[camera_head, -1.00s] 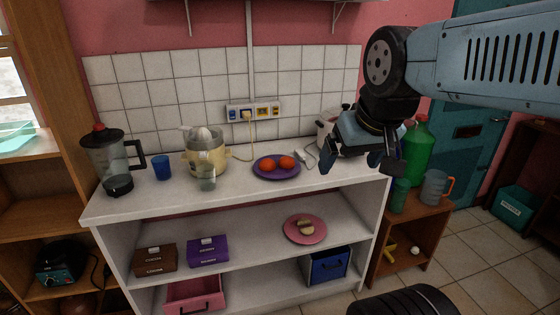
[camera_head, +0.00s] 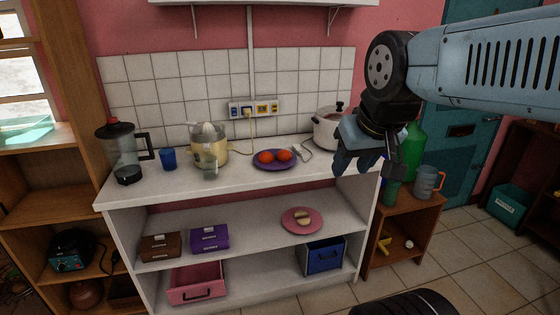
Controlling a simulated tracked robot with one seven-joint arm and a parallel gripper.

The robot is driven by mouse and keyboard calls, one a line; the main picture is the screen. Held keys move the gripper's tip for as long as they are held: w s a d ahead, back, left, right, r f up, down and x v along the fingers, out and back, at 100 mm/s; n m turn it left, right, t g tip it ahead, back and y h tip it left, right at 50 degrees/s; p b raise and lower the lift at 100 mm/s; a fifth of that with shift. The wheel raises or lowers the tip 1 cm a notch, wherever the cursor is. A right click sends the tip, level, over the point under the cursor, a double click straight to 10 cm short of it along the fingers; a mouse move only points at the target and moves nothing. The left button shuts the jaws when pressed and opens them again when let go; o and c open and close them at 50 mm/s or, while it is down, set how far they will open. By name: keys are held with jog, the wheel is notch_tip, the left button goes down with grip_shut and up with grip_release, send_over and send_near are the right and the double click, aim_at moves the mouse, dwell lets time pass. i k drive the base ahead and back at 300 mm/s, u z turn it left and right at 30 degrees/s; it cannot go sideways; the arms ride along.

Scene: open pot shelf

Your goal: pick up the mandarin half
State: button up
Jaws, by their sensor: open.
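Two orange-red pieces, the left one (camera_head: 265,157) and the right one (camera_head: 284,156), lie side by side on a purple plate (camera_head: 273,166) on the white shelf's top. They look like the mandarin; I cannot tell whether they are halves or whole. My gripper (camera_head: 366,168) is open and empty, over the right end of the shelf top, to the right of the plate and apart from it. Its fingers point downward, and it partly hides the green bottle behind.
A white pot (camera_head: 328,131) stands between plate and gripper. A juicer (camera_head: 207,148), clear glass (camera_head: 210,169), blue cup (camera_head: 168,159) and blender (camera_head: 125,155) stand left. A pink plate (camera_head: 302,227) with pale pieces is below. A green bottle (camera_head: 413,150) and orange-handled jug (camera_head: 427,184) stand right.

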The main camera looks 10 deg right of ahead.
aim_at(284, 155)
jog(key=z, duration=0.1)
jog(key=k, duration=0.15)
jog(key=u, duration=0.25)
jog(key=i, duration=1)
jog(key=z, duration=0.6)
jog(key=i, duration=0.55)
jog(key=z, duration=0.45)
jog(key=k, duration=0.85)
jog(key=z, duration=0.2)
jog(key=i, duration=0.85)
jog(key=u, duration=0.1)
